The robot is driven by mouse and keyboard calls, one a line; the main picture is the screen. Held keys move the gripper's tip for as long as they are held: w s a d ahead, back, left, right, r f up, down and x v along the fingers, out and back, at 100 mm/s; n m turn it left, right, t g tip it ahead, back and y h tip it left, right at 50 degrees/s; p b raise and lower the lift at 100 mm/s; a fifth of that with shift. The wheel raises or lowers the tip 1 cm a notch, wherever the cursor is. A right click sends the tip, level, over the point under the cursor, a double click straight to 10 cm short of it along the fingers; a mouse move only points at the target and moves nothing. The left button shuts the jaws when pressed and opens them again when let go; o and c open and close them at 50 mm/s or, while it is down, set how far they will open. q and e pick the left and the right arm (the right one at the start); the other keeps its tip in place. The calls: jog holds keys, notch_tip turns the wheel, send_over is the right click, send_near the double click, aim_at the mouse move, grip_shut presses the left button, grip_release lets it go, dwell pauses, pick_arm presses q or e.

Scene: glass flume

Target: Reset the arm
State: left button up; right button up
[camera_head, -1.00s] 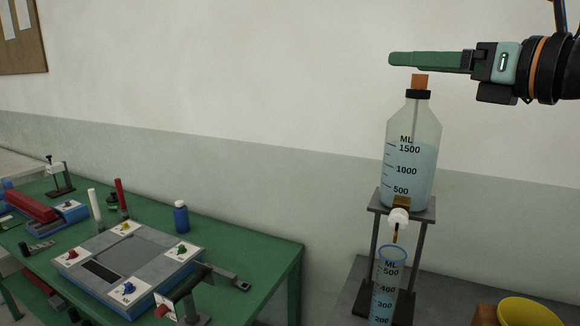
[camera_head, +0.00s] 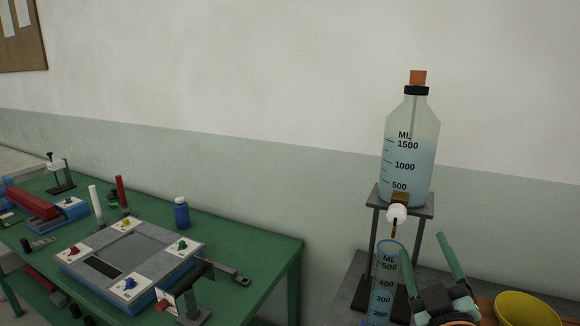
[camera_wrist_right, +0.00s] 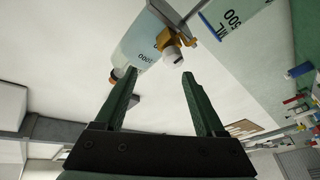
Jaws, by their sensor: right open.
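My right gripper (camera_head: 428,258) is low at the right of the head view, with its two green fingers pointing up and spread apart. It is empty, in front of the stand and just right of the graduated cylinder (camera_head: 385,275). In the right wrist view the open fingers (camera_wrist_right: 160,85) also show with nothing between them. The large bottle (camera_head: 411,150) with an orange stopper stands upright on its metal stand, holding bluish liquid, and also shows tilted in the wrist view (camera_wrist_right: 140,50). My left gripper is not in view.
A yellow bowl (camera_head: 527,309) sits at the lower right, close to my right gripper. The bottle's white tap (camera_head: 396,214) is above the cylinder. A green table (camera_head: 262,255) at left carries a grey board (camera_head: 150,242), a blue bottle (camera_head: 181,213) and small instruments.

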jog(key=s+f+m+g, duration=0.1)
jog(key=s+f+g, duration=0.3)
jog(key=f, duration=0.4)
jog(key=s+f+m+g, duration=0.1)
jog(key=s+f+g, duration=0.3)
jog(key=f, duration=0.5)
jog(key=s+d+f+m+g, duration=0.1)
jog(key=s+f+m+g, duration=0.1)
jog(key=s+f+g, duration=0.2)
jog(key=shift+s+f, duration=0.55)
jog(key=shift+f, duration=0.25)
jog(key=shift+s+f, duration=0.6)
jog(key=shift+f, duration=0.25)
jog(key=shift+s+f, duration=0.55)
jog(key=shift+f, duration=0.25)
jog(key=s+a+f+g+y, duration=0.2)
jog(key=s+f+g, duration=0.35)
jog(key=s, duration=0.65)
jog(key=w+a+f+t+y+b, duration=0.1)
jog(key=w+a+f+t, duration=0.1)
jog(key=f, duration=0.5)
jog(key=w+a+f+t+y+b, duration=0.1)
jog(key=w+a+f+t+b, duration=0.1)
jog(key=f, duration=0.6)
jog(key=shift+w+a+m+t+b, duration=0.35)
jog(key=shift+a+t, duration=0.1)
jog(key=shift+t, duration=0.7)
jog(key=shift+o, duration=0.3)
jog(key=shift+w, duration=0.15)
